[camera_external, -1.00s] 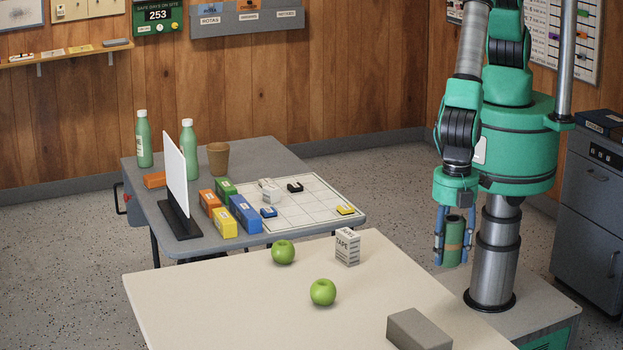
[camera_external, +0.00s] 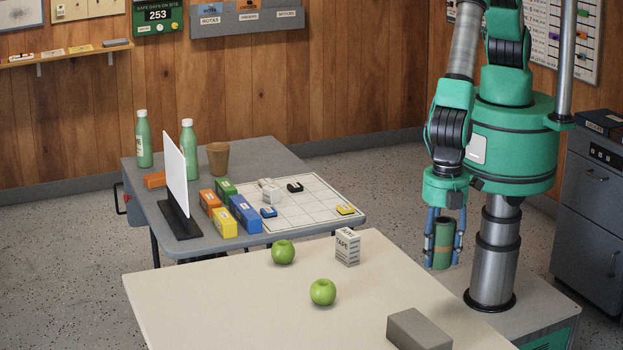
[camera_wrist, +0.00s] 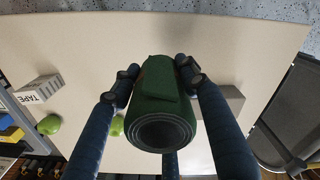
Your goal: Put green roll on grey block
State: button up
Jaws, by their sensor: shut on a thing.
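The green roll (camera_external: 443,243) has a tan band and hangs upright between the fingers of my gripper (camera_external: 444,240). My gripper is shut on it. In the wrist view the roll (camera_wrist: 160,105) sits between my blue fingers (camera_wrist: 158,80), with its coiled end towards the camera. The grey block (camera_external: 418,331) lies on the cream table's near right part, with bare top. In the external picture it is below and left of my gripper. In the wrist view the grey block (camera_wrist: 229,102) shows partly, behind the right finger.
The cream table (camera_external: 220,300) also holds two green apples (camera_external: 283,252) (camera_external: 323,292) and a white TAPE box (camera_external: 347,247). Behind it, a grey table (camera_external: 280,155) carries bottles, a cup, coloured boxes, a white panel and a grid board. The table is clear around the block.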

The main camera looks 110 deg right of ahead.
dwell(0.3)
send_over(413, 321)
jog(key=shift+d+f, duration=0.1)
jog(key=shift+f, duration=0.65)
dwell(0.3)
jog(key=shift+f, duration=1.75)
jog(key=shift+f+b, duration=0.1)
jog(key=shift+b, duration=0.2)
jog(key=o, duration=1.4)
jog(key=shift+c, duration=0.2)
